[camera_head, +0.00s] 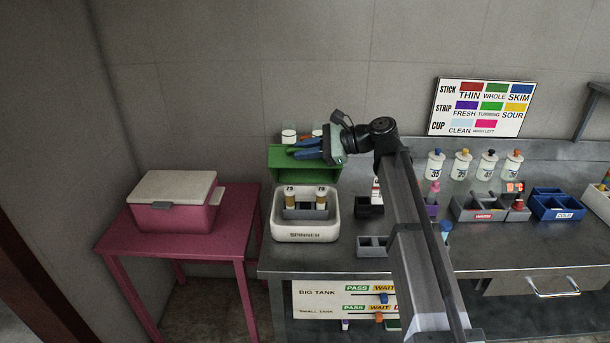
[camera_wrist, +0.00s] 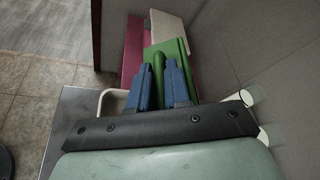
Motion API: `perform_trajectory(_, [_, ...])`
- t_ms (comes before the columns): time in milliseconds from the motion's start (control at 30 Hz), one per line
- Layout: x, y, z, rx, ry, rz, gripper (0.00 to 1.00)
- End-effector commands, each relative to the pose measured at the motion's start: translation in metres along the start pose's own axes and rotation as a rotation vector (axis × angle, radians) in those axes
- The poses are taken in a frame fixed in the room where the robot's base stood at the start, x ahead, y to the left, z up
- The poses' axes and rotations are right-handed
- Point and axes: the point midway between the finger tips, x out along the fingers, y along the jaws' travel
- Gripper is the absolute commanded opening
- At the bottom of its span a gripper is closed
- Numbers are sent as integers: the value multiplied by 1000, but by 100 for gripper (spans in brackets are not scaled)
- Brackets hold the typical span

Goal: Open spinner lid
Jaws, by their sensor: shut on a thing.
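The spinner (camera_head: 305,236) is a white rounded tub with its name on the front, at the left end of the steel counter. Its green lid (camera_head: 304,172) stands raised, tilted up at the tub's back edge, so the inside shows. My gripper (camera_head: 291,153) reaches in from the right at the upper part of the lid. In the wrist view its blue fingers (camera_wrist: 160,82) are shut on the lid's green handle bar (camera_wrist: 157,66). The lid's panel also shows there (camera_wrist: 178,47).
A pink cooler (camera_head: 177,212) with a white top stands on a pink table (camera_head: 112,232) at left. White-topped containers (camera_head: 289,134) show behind the lid. Dark bins (camera_head: 372,245), bottles (camera_head: 461,165) and racks sit to the right. My arm crosses above the counter.

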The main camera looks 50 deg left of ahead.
Motion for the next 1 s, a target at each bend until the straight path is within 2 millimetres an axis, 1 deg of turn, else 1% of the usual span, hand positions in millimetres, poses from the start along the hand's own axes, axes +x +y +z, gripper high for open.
perform_trajectory(33, [1, -21, -1, 38, -1, 17, 0])
perform_trajectory(100, [1, -37, -2, 101, -2, 42, 0])
perform_trajectory(367, [6, -96, -14, 330, -2, 138, 0])
perform_trajectory(500, [11, -122, -24, 327, -2, 135, 0])
perform_trajectory(700, [18, -154, -42, 324, -2, 134, 0])
perform_trajectory(800, [22, -166, -51, 324, -2, 133, 0])
perform_trajectory(1000, [28, -181, -65, 324, -2, 133, 0])
